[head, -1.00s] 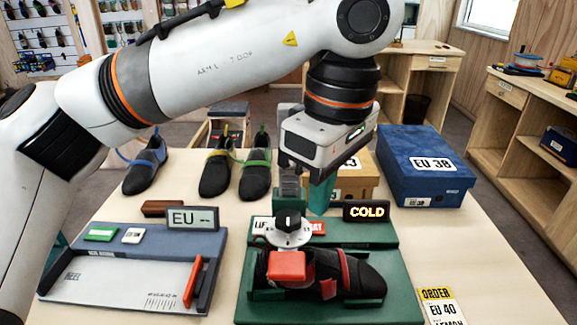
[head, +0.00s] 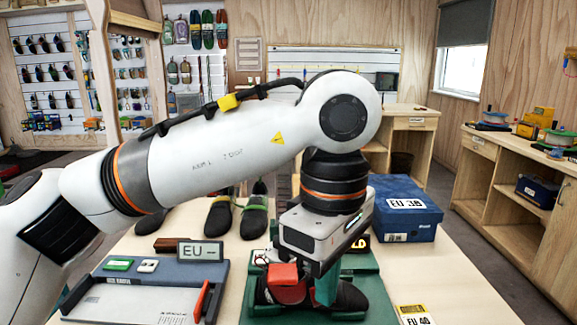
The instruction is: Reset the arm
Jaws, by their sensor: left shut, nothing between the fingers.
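My left arm reaches in from the left, and its gripper (head: 326,286) points down with its teal fingers shut and empty. The fingers appear in front of the dark shoe (head: 350,298) in the green press (head: 375,290); whether they touch it I cannot tell. A red block (head: 285,276) shows just left of the fingers. My gripper hides the press's dial and most of its small display (head: 363,241). My right gripper is not in view.
A blue EU 38 box (head: 408,228) stands behind the press at right. A grey-blue measuring device (head: 145,275) with an EU display (head: 200,251) sits at left. Several shoes stand at the back, partly behind my arm. An order card (head: 415,315) lies at front right.

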